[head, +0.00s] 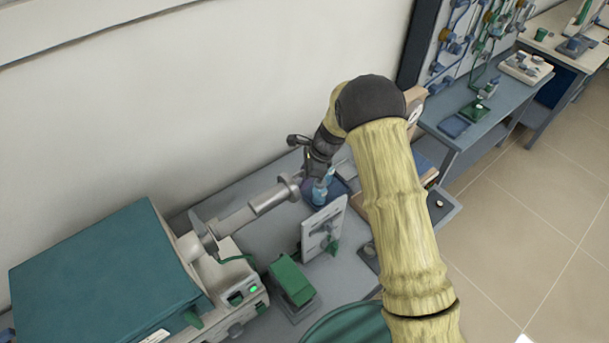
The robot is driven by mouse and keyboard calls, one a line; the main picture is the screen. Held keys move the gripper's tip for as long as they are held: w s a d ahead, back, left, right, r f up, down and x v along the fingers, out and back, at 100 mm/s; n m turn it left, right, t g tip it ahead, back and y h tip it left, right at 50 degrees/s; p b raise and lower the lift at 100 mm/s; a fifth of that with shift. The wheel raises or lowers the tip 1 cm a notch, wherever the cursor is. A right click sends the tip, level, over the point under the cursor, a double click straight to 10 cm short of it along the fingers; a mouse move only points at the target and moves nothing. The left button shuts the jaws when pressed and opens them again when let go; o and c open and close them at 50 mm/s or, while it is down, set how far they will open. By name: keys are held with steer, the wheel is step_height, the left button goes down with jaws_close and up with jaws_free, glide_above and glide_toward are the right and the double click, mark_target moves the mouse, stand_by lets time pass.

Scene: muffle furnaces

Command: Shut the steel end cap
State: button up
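The teal furnace (105,275) stands at the lower left, and a grey steel tube (245,212) sticks out of its right side. A round steel end piece (289,187), which looks like the end cap, sits at the tube's far end. Whether it is open or shut is too small to tell. My gripper (306,162) is dark and hangs at the end of my arm, just above and right of that end piece. Its fingers are small and partly hidden by the wrist, so I cannot tell whether they touch the cap or how far apart they are.
A blue bottle (320,192) stands close below my gripper. An upright white panel (323,229) and a green block (292,281) stand on the grey bench. A wall is close behind the tube. Another bench (480,125) stands at the upper right, with open floor before it.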

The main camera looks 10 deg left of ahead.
steer(key=shift+w, duration=0.1)
jaws_close()
